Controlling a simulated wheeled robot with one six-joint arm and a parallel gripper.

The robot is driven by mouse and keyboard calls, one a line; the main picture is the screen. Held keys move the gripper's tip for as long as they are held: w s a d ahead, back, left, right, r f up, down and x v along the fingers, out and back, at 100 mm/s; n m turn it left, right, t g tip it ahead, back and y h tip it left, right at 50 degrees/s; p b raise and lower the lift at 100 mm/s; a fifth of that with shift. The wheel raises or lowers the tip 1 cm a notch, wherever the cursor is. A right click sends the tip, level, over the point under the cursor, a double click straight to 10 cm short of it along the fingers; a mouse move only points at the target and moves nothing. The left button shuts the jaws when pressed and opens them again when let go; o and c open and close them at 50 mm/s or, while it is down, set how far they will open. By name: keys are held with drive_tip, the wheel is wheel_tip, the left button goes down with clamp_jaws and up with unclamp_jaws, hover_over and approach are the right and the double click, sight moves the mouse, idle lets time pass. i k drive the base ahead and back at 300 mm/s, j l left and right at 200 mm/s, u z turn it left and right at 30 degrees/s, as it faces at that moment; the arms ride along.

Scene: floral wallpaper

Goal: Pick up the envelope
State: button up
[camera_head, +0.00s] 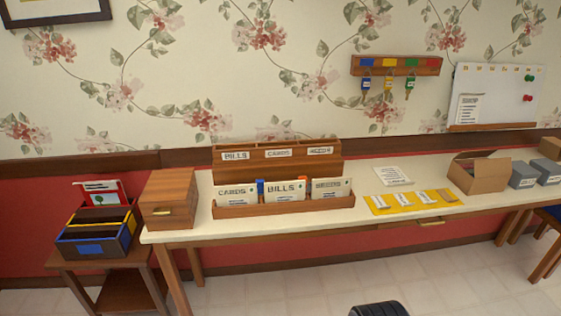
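No single item is plainly marked as the envelope. Three pale, envelope-like pieces stand upright in a low wooden tray (285,208) on the desk: one lettered CARDS (236,193), one lettered BILLS (285,190), and a third (330,188) whose lettering is hard to read. A white printed sheet (393,176) lies flat to their right. A red and white picture card (101,193) stands in a dark bin at the left. My gripper is not in view; only a dark ridged shape shows at the bottom edge, and I cannot tell what part it is.
The white desk (375,209) holds a wooden sorter (276,165), a drawer box (168,198), a yellow mat (414,209) with several slips, an open carton (478,173) and grey boxes (523,175). The bin (91,248) sits on a side table. Floor in front is clear.

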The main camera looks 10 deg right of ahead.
sight(293, 191)
drive_tip(key=i+l, duration=0.2)
drive_tip(key=i, duration=0.25)
drive_tip(key=i+l, duration=0.15)
drive_tip(key=i, duration=0.35)
drive_tip(key=i+l, duration=0.2)
drive_tip(key=i, duration=0.25)
drive_tip(key=u, duration=0.05)
